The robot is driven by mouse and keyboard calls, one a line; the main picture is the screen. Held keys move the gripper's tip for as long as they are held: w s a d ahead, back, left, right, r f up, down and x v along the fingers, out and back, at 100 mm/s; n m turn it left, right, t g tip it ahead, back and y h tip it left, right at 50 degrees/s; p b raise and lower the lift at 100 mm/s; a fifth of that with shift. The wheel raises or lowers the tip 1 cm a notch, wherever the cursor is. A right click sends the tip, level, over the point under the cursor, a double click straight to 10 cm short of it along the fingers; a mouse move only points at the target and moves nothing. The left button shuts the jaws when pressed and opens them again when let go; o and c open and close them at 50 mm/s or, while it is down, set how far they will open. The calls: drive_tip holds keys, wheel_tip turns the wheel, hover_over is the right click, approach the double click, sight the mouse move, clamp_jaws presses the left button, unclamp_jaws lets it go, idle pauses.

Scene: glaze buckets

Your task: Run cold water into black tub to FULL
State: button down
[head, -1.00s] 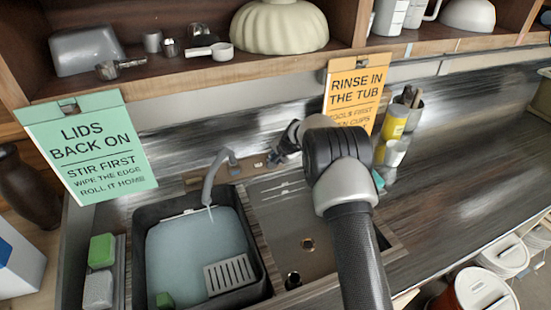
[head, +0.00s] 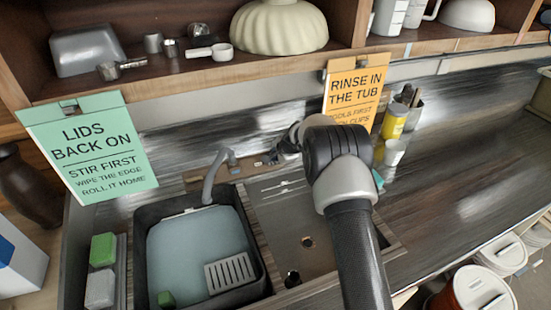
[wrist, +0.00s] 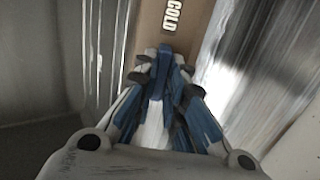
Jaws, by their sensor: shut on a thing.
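The black tub (head: 258,262) stands in the left basin and holds pale blue water (head: 190,255) to near its rim. A pale mark shows at its back wall; its writing is too small to read. The grey spout (head: 211,180) hangs over the tub's back edge, with no stream visible below it. My gripper (head: 285,148) is behind the right basin, partly hidden by my arm. In the wrist view, my gripper (wrist: 160,75) is shut on the blue cold tap handle (wrist: 157,72), below a COLD label (wrist: 173,16).
The right basin (head: 305,225) is empty. Cups and a yellow container (head: 394,121) stand right of my arm.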

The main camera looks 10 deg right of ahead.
drive_tip(key=c, duration=1.7)
unclamp_jaws()
drive_tip(key=shift+o, duration=0.2)
drive_tip(key=v, duration=1.2)
